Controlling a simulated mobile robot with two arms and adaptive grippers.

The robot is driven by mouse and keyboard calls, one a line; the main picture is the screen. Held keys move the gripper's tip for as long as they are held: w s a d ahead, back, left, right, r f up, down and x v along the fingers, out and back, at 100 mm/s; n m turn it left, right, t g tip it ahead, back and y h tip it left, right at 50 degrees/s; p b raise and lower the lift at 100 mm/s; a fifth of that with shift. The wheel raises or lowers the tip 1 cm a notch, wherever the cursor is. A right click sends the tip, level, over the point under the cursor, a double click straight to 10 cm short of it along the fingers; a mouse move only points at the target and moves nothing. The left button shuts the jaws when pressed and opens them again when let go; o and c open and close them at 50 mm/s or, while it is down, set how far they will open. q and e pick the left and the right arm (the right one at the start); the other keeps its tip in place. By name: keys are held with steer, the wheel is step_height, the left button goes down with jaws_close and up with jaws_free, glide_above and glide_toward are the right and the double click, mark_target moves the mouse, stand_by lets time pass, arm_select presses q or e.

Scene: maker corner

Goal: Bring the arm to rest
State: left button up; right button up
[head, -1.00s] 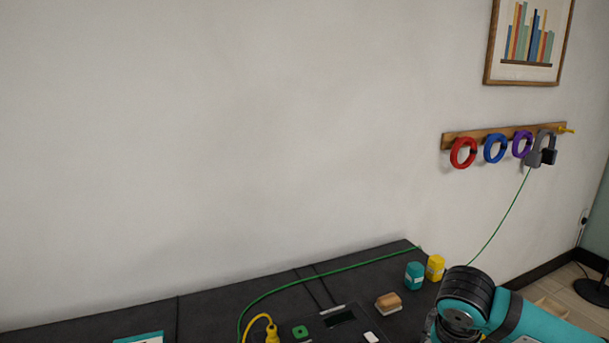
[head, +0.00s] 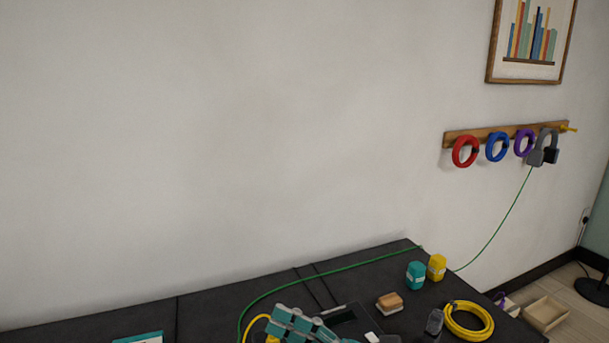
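Teal and grey jointed parts, which look like my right gripper (head: 288,322), show at the bottom edge, low over the front of the dark workbench (head: 220,308). They cover part of a yellow cable (head: 254,321) and of a dark device (head: 350,318). Whether the fingers are open or shut does not show clearly, and I see nothing held. The rest of that arm is below the picture. My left gripper is not in view.
A wooden block (head: 389,303), a teal container (head: 415,275) and a yellow container (head: 436,267) stand on the bench. A yellow coil (head: 488,333) lies at right. A green cable (head: 345,269) crosses the bench. Coloured rings hang on the wall rack (head: 458,137).

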steer(key=w+d+f+m+t+h, duration=0.1)
steer(key=w+d+m+t+h, duration=0.3)
steer(key=d+m+t+h, duration=0.65)
steer(key=w+d+f+m+t+h, duration=0.25)
steer(key=w+m+t, duration=0.2)
steer(key=m, duration=1.15)
steer(key=s+d+f+m+g+h, duration=0.2)
steer(key=d+f+m+g+h, duration=0.15)
steer(key=d+f+m, duration=0.35)
steer(key=s+d+f+m+g+h, duration=0.1)
steer(key=d+f+m+g+h, duration=0.2)
steer(key=f+m+h, duration=0.4)
steer(key=s+f+m+g+y, duration=0.3)
steer(key=s+f+m+g, duration=0.3)
steer(key=s+f+g, duration=0.9)
steer(key=s+f+t, duration=0.2)
steer(key=s+f, duration=0.2)
steer(key=f, duration=1.1)
steer(key=s+f+t, duration=0.1)
steer(key=s+f, duration=0.2)
steer(key=f, duration=1.1)
steer(key=s+d+f, duration=0.1)
steer(key=s+f, duration=0.6)
steer(key=s+d+f+g, duration=0.1)
steer(key=s+d+f, duration=0.1)
steer(key=s+f, duration=0.5)
steer(key=shift+s+d+f+n, duration=0.25)
steer(key=shift+s+d+n, duration=0.1)
steer(key=shift+s, duration=0.6)
steer(key=shift+c, duration=0.4)
